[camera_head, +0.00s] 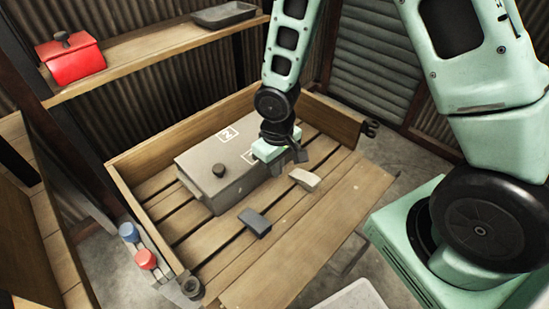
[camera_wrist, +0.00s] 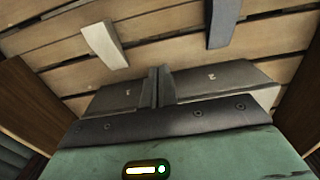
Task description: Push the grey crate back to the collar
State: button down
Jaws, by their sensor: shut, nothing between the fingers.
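The grey crate (camera_head: 215,178) lies on the slatted wooden deck, with a dark knob on its lid and white-framed markings, one reading 2. The wooden collar (camera_head: 180,133) rises around the back and sides of the deck. A strip of bare slats shows between the crate and the collar's back-left wall. My gripper (camera_head: 296,152) is shut and empty at the crate's right end, which it partly hides. I cannot tell whether it touches the crate. In the wrist view my shut fingers (camera_wrist: 155,86) stand together; I cannot clearly make out the crate there.
A pale block (camera_head: 304,179) and a dark block (camera_head: 255,222) lie on the slats in front of the crate. Both show in the wrist view, pale (camera_wrist: 105,43) and dark (camera_wrist: 222,22). Blue (camera_head: 129,232) and red (camera_head: 146,259) knobs sit outside the collar.

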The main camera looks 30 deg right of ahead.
aim_at(248, 150)
notch_tip(248, 150, down, 4)
jog(key=shift+f+b, duration=0.1)
jog(key=shift+b, duration=0.3)
jog(key=w, duration=0.1)
jog(key=w+a, duration=0.1)
jog(key=shift+w+f+p, duration=0.15)
jog(key=shift+w+p, duration=0.15)
jog(key=shift+w, duration=0.05)
jog(key=shift+w+a, duration=0.15)
jog(key=shift+w, duration=0.4)
jog(key=w, duration=0.2)
jog(key=w+a+p, duration=0.1)
jog(key=w, duration=0.1)
jog(key=w+a, duration=0.1)
jog(key=w, duration=0.1)
jog(key=shift+w+p, duration=0.35)
